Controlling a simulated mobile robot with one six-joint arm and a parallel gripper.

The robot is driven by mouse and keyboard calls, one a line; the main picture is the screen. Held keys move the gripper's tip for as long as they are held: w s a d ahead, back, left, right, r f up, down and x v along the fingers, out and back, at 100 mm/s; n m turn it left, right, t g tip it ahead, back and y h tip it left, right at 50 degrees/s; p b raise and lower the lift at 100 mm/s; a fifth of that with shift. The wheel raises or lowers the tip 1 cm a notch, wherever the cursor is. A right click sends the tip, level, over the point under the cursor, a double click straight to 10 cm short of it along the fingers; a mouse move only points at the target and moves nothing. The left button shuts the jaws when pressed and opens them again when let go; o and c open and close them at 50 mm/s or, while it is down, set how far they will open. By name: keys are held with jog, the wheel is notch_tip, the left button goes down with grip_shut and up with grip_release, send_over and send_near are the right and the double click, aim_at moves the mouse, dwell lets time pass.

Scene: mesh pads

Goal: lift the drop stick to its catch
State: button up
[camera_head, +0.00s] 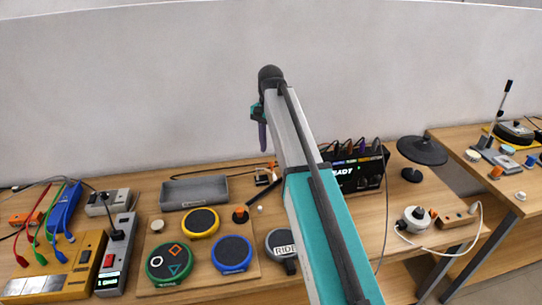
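My gripper (258,111) is at the far end of my raised arm, above the back of the table and in front of the plain wall. It is small and seen from behind, so its fingers are hard to make out. A narrow purple piece (263,137) hangs below it; I cannot tell whether it is a finger or something held. I cannot surely identify the drop stick or its catch. A pale rod with a black tip (500,108) leans up from the right-hand table, far from my gripper.
Round pads with yellow (201,222), blue (232,253) and green (169,263) rims lie on a wooden board. A grey tray (194,192) sits behind. A black lettered box (358,170) and a black disc on a stand (422,150) are right of my arm. Cabled devices crowd the left.

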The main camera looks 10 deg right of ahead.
notch_tip(320, 180, up, 9)
jog(key=b, duration=0.1)
jog(key=shift+b, duration=0.4)
jog(key=shift+s+f, duration=0.1)
jog(key=shift+f, duration=0.05)
